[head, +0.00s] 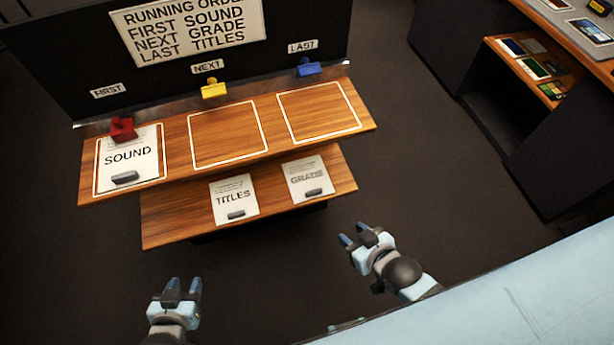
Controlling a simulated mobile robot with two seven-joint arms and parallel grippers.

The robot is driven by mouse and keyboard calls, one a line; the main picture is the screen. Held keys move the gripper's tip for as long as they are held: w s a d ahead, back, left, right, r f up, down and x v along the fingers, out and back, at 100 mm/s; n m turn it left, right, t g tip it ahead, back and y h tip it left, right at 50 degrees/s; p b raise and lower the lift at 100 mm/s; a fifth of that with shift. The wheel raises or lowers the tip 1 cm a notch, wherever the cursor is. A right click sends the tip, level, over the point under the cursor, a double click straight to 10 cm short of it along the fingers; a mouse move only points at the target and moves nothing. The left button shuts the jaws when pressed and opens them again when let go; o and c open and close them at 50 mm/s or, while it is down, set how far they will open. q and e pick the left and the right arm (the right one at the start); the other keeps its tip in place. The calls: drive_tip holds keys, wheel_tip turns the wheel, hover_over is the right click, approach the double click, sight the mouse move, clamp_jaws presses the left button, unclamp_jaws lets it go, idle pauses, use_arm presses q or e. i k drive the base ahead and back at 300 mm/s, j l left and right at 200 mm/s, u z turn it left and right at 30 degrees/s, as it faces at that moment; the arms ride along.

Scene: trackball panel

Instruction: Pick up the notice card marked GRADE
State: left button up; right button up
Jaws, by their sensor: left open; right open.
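The white notice card marked GRADE (306,171) lies on the right part of the lower wooden shelf (171,218), with a dark grey block on its lower edge. My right gripper (354,233) is open and empty, in front of the shelf, below and to the right of the GRADE card and apart from it. My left gripper (182,285) is open and empty, in front of the shelf's left part, well away from the card.
The TITLES card (232,190) lies left of GRADE. The SOUND card (121,164) lies in the first outlined space of the upper shelf (178,153), at the red clip (123,130). Yellow (214,88) and blue (308,67) clips stand above two empty outlines. A dark board carries a running-order sign (190,25).

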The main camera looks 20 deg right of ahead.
sight(308, 179)
drive_tip(key=u, duration=1.2)
drive_tip(key=k+l+u, duration=0.45)
drive_tip(key=k+l, duration=0.65)
drive_tip(key=k, duration=0.1)
